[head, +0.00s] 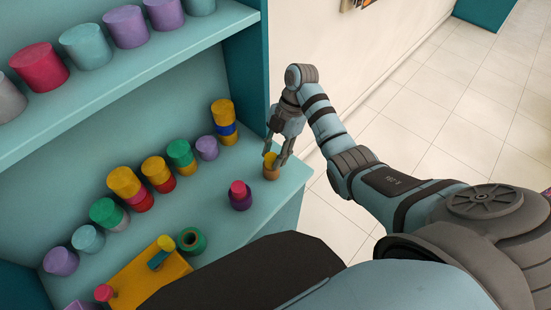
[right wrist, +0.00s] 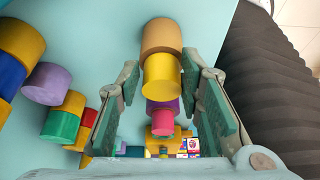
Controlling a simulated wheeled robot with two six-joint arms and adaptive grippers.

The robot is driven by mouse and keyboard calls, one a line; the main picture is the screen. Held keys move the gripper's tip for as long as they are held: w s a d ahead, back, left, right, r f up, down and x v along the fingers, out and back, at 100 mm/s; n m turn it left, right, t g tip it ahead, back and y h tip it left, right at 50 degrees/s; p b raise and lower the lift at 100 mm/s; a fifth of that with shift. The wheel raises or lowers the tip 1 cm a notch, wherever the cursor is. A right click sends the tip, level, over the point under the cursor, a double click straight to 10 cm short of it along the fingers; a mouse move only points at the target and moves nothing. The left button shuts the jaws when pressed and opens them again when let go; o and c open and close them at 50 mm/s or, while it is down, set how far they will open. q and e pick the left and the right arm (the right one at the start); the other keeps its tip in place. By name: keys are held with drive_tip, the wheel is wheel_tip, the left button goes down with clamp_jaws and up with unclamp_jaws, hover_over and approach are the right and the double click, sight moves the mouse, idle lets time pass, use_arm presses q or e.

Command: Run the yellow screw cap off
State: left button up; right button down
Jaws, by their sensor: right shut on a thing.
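The yellow screw cap (head: 270,157) sits on a tan jar (head: 271,173) near the right end of the lower shelf. My right gripper (head: 277,160) reaches down to it and is shut on the cap, one finger on each side. In the right wrist view the yellow cap (right wrist: 162,80) lies between the two fingers (right wrist: 161,76), touching the tan jar (right wrist: 161,38). I cannot tell whether the cap has turned on the jar. My left gripper is not in view.
A magenta-capped purple jar (head: 241,198) stands left of the tan jar. A row of several coloured jars (head: 123,181) runs along the lower shelf (head: 205,260). A yellow block (head: 140,279) and a green ring-like piece (head: 191,241) are at the front. The teal upright (head: 247,70) stands close behind my gripper.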

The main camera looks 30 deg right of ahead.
drive_tip(key=n+g, duration=0.1)
drive_tip(key=n, duration=0.2)
drive_tip(key=shift+a+h+p, duration=0.15)
drive_tip(key=shift+h+p, duration=0.15)
drive_tip(key=shift+p, duration=0.1)
drive_tip(key=n, duration=0.1)
drive_tip(key=n+g, duration=0.1)
drive_tip(key=shift+w+a+n+h, duration=0.1)
drive_tip(key=shift+w+n+h, duration=0.05)
drive_tip(key=shift+n+h, duration=0.15)
drive_tip(key=shift+w+f+n+h, duration=0.1)
drive_tip(key=shift+n+h, duration=0.2)
drive_tip(key=shift+n, duration=0.5)
drive_tip(key=c, duration=1.4)
unclamp_jaws()
drive_tip(key=o, duration=0.4)
drive_tip(key=shift+d, duration=0.25)
drive_tip(key=shift+c, duration=0.2)
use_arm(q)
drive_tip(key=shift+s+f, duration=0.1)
use_arm(e)
drive_tip(key=shift+a, duration=0.15)
drive_tip(key=shift+c, duration=0.3)
